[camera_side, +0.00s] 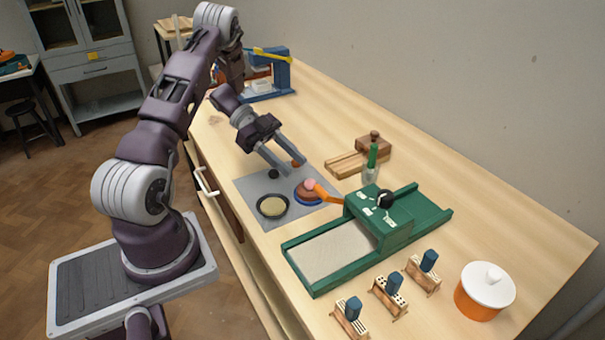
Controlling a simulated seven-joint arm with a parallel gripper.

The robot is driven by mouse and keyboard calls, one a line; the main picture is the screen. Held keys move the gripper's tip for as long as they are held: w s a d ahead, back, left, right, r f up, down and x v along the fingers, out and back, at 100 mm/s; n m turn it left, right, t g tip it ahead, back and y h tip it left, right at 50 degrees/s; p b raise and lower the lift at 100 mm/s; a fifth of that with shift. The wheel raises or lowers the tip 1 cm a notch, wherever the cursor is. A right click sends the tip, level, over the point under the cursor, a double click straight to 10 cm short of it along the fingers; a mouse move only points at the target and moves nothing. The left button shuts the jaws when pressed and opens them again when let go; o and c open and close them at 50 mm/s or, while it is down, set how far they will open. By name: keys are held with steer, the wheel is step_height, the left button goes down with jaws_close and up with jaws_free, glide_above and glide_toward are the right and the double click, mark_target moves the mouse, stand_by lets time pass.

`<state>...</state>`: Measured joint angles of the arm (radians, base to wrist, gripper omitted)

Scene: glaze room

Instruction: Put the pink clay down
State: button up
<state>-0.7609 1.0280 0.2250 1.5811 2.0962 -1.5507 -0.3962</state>
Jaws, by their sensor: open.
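The pink clay (310,183) is a small lump that appears to rest on a brown round piece (305,197) in a blue-rimmed dish on the grey mat. My gripper (292,168) is open, its two fingers apart and pointing down to the right over the back of the mat. The fingertips look a little behind and to the left of the pink clay, with nothing visible between them. A small orange-red lump (296,163) shows by the right fingertip; I cannot tell whether they touch.
The grey mat (247,188) also holds a black dish with a cream disc (272,207) and a small black lump (273,174). Wooden blocks (360,155) lie behind. An orange-and-white jar (485,290) stands front right.

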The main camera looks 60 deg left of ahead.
steer(key=v, duration=0.6)
steer(key=shift+a+r, duration=0.2)
steer(key=w+d+r+n+t+y, duration=0.1)
steer(key=w+r+t+y, duration=0.6)
steer(key=w+r, duration=0.8)
steer(key=d+r+n+t+y, duration=0.2)
steer(key=d+r+n+y, duration=0.2)
steer(key=r+n+y, duration=0.6)
steer(key=s+d+f+g+h, duration=0.1)
steer(key=s+d+f+g, duration=0.1)
steer(key=s+d, duration=0.4)
steer(key=s+d+f+n+g+h, duration=0.1)
steer(key=s+d, duration=0.6)
steer(key=s, duration=0.7)
steer(key=s+d+f+n+g+h, duration=0.1)
steer(key=s+d+f+g+h, duration=0.2)
steer(key=s, duration=0.7)
steer(key=d+f+g, duration=0.2)
steer(key=d, duration=0.1)
steer(key=shift+s+d+f, duration=0.15)
steer(key=shift+s+d, duration=0.05)
steer(key=shift+d, duration=0.1)
